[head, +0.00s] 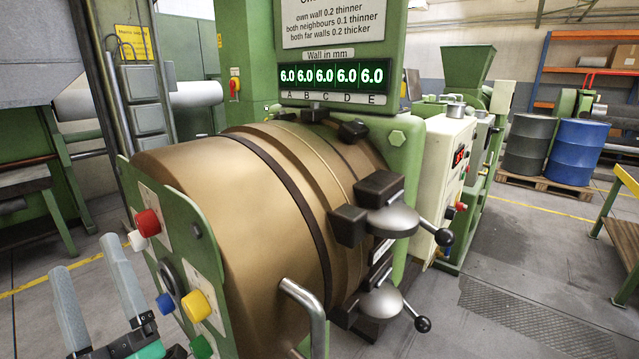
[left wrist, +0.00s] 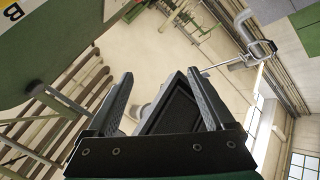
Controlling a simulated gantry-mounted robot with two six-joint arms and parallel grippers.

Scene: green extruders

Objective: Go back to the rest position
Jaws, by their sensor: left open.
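My left gripper (head: 88,258) is at the lower left of the head view, its two grey fingers pointing up and spread apart. Nothing is between them. It is left of the green control panel (head: 176,262) with red, white, blue, yellow and green buttons, and apart from it. In the left wrist view the gripper (left wrist: 153,75) is also open and empty, with the hall wall and windows behind. My right gripper is in neither view.
A large bronze-coloured die (head: 240,215) fills the middle, with black-knobbed levers (head: 392,218) on its right. Above it a display (head: 333,77) reads 6.0 in every field. Drums (head: 577,150) stand on a pallet at the back right.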

